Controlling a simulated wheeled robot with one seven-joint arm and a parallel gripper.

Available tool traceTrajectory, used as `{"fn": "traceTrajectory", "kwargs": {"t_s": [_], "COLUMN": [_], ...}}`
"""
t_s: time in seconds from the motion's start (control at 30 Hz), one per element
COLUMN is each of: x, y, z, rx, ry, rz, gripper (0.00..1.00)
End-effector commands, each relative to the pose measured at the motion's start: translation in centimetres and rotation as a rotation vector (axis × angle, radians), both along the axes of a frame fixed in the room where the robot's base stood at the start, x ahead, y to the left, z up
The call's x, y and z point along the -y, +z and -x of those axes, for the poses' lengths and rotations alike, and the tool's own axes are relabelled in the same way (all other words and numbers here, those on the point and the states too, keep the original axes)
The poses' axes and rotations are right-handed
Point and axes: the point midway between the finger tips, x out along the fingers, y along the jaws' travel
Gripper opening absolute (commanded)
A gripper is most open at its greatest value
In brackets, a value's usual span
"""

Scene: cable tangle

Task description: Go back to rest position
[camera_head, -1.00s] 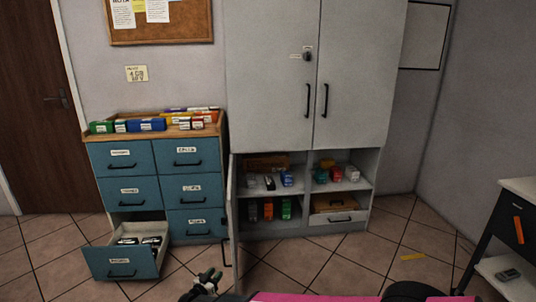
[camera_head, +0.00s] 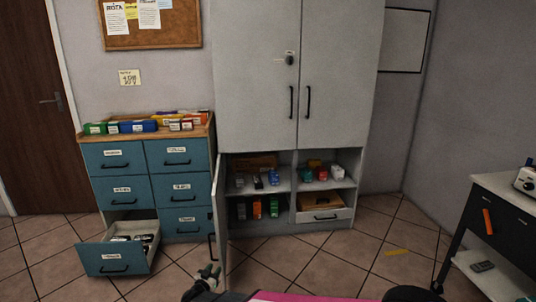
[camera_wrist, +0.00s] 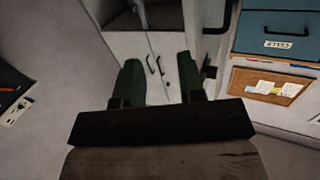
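My gripper (camera_head: 207,280) shows at the bottom of the head view, in front of the cabinets and above the tiled floor. In the wrist view my gripper (camera_wrist: 160,80) has its two dark green fingers spread apart, with nothing between them. The fingers are clear of the furniture. The rest of my arm runs along the bottom edge of the head view.
A blue drawer unit (camera_head: 134,190) has its lower left drawer (camera_head: 112,262) pulled out. A grey cabinet (camera_head: 258,75) has an open lower door (camera_head: 219,222) jutting out and boxes on its shelves. A dark side table (camera_head: 490,215) stands right. Open floor lies between.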

Motion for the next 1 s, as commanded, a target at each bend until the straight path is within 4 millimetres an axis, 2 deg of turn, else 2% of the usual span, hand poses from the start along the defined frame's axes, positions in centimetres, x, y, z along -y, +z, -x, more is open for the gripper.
{"fn": "traceTrajectory", "kwargs": {"t_s": [0.37, 0.57, 0.77, 0.87, 1.0], "x": [2.6, 5.9, 10.7, 13.8, 18.9], "y": [4.9, 8.7, 11.1, 12.0, 12.9], "z": [-5.4, -8.3, -8.8, -8.2, -6.4], "rx": [-0.059, -0.176, -0.371, -0.493, -0.685], "ry": [0.253, 0.463, 0.623, 0.672, 0.698], "rz": [-0.102, -0.156, -0.177, -0.177, -0.174], "gripper": [0.36, 0.36, 0.36, 0.36, 0.36]}}
